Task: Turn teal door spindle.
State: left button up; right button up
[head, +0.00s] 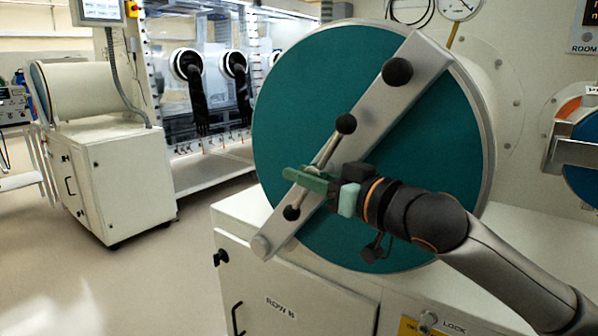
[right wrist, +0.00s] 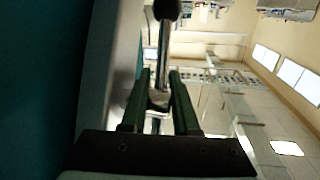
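The teal door (head: 300,95) is a large round disc with a silver rim and a grey metal bar (head: 375,105) running diagonally across it. The spindle is a thin metal cross-handle (head: 328,152) with a black knob at each end, mounted on the bar. My right gripper (head: 292,174), with green fingers, is at the middle of this handle. In the right wrist view, its two fingers (right wrist: 159,95) stand close on either side of the spindle's metal hub and seem shut on it. The hub is partly hidden by the gripper in the head view. My left gripper is out of view.
A white cabinet (head: 290,290) with a black handle stands below the door. A second round door (head: 585,150), blue, is at the right edge. A white wheeled cabinet (head: 120,185) stands at left. The floor (head: 150,280) at left is clear.

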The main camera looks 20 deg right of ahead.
jog(key=shift+x, duration=0.8)
jog(key=shift+c, duration=0.2)
grip_shut()
dwell(0.7)
